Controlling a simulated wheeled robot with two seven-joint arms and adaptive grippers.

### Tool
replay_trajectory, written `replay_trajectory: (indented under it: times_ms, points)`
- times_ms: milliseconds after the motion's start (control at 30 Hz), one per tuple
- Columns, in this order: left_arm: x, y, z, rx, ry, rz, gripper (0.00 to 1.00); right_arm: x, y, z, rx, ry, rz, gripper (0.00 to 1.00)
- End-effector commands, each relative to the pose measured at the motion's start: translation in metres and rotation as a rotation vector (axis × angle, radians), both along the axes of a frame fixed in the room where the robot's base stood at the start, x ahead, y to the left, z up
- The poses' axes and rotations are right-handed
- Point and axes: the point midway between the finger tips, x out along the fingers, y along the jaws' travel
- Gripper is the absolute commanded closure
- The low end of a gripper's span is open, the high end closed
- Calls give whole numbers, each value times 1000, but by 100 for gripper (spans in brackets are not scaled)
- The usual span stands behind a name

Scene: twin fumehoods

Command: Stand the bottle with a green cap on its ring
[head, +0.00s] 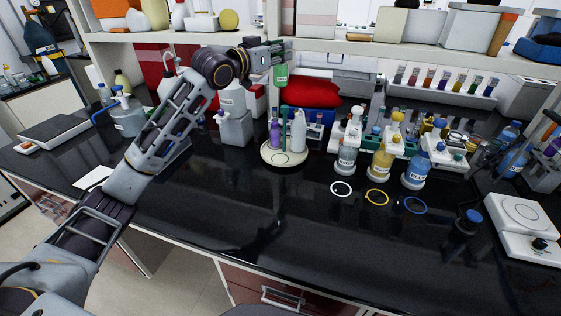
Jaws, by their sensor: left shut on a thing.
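My left gripper (279,51) is raised above the bench in front of the upper shelf, shut on a green-coloured bottle (281,75). Part of the bottle shows below the fingers; its cap is hidden or too small to tell. It is held clear above a round cream tray (270,157). A faint ring mark (282,157) seems to lie on the front of this tray. On the bench to the right lie a white ring (341,188), a yellow ring (377,197) and a blue ring (415,205). I see no clearly green ring. My right gripper is not in view.
A purple bottle (275,135) and a white bottle (298,132) stand on the round tray. Labelled bottles, one of them yellow (382,160), stand behind the rings. The bench front is mostly clear.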

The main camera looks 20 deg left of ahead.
Motion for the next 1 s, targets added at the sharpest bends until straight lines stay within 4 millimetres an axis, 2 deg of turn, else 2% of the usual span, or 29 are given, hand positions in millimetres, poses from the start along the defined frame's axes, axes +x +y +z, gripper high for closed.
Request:
replay_trajectory:
  times_ms: [100,200,533,667,1000]
  points:
    - [0,0,1,-1,-2,0,100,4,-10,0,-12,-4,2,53]
    - [0,0,1,-1,-2,0,100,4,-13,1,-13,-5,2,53]
    - [0,0,-4,0,0,0,100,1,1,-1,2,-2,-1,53]
    - [0,0,-15,1,2,0,100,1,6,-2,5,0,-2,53]
    - [0,0,-63,1,2,1,100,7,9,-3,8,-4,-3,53]
